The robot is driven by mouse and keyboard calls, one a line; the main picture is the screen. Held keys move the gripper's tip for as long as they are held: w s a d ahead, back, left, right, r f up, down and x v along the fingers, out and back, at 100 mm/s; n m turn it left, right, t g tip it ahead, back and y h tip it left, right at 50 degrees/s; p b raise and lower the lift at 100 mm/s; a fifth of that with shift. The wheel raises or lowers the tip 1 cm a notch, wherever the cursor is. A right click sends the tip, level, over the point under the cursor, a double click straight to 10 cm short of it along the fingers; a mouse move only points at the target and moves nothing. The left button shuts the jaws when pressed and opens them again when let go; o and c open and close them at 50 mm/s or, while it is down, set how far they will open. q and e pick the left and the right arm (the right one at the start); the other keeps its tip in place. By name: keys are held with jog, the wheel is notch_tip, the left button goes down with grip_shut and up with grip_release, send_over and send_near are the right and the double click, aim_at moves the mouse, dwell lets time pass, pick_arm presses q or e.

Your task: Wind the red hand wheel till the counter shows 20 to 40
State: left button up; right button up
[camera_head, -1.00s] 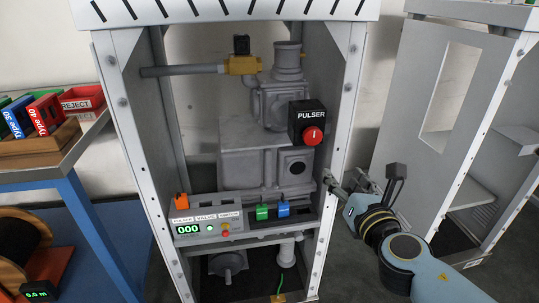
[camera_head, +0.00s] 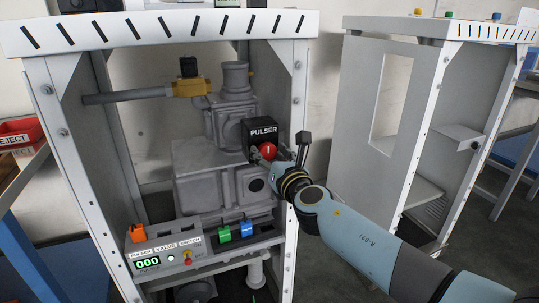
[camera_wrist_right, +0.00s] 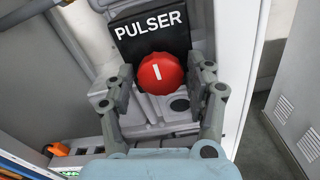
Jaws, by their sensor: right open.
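The red hand wheel (camera_head: 267,151) sits on the front of the black PULSER box (camera_head: 262,132) inside the dispenser frame. In the right wrist view the wheel (camera_wrist_right: 160,73) shows a white mark standing nearly upright. My right gripper (camera_head: 265,159) is open in front of the wheel. In the right wrist view its two fingers (camera_wrist_right: 165,88) stand on either side of the wheel, apart from it or nearly so; exact contact cannot be told. The green counter (camera_head: 147,262) on the grey panel reads 000. My left gripper is not in view.
A grey pipe (camera_head: 127,96) crosses behind. The frame's right post (camera_head: 298,90) stands close to my right arm. A second frame (camera_head: 400,120) stands at right.

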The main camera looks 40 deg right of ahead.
jog(key=c, duration=0.9)
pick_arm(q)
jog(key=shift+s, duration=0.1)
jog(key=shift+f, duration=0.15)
pick_arm(e)
jog(key=shift+m, duration=0.3)
jog(key=m+b, duration=0.2)
jog(key=m, duration=0.1)
jog(key=shift+f+m, duration=0.15)
jog(key=shift+m, duration=0.15)
jog(key=m+b, duration=0.2)
jog(key=m, duration=0.3)
jog(key=shift+d, duration=0.1)
jog(key=m+b, duration=0.2)
jog(key=m, duration=0.2)
jog(key=shift+f+m, duration=0.15)
jog(key=shift+m, duration=0.25)
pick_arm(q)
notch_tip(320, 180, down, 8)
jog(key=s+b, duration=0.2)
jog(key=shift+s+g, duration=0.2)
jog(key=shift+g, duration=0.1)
pick_arm(e)
jog(key=m, duration=0.4)
jog(key=shift+m, duration=0.3)
